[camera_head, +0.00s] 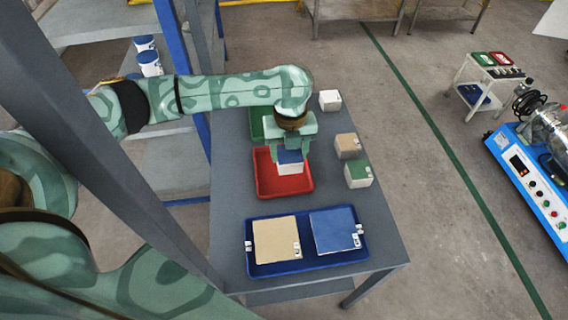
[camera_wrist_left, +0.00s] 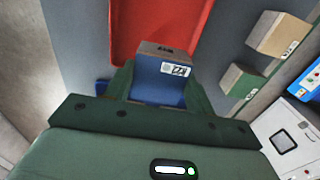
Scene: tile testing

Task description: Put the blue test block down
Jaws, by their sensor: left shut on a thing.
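The blue test block (camera_head: 290,167) is pale below with a blue top face. It sits between the fingers of my left gripper (camera_head: 291,153), which is shut on it, over the red tray (camera_head: 267,186). In the left wrist view the block (camera_wrist_left: 160,92) shows its blue face and a white label between the fingertips, with the red tray (camera_wrist_left: 135,28) beyond it. I cannot tell whether the block's underside touches the tray floor. My right gripper is not in view.
A green tray (camera_head: 256,123) lies behind the red one. A white block (camera_head: 330,100), a tan block (camera_head: 347,146) and a green-topped block (camera_head: 359,174) stand along the table's right side. In front, a blue tray (camera_head: 305,264) holds a beige tile (camera_head: 275,240) and a blue tile (camera_head: 334,229).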

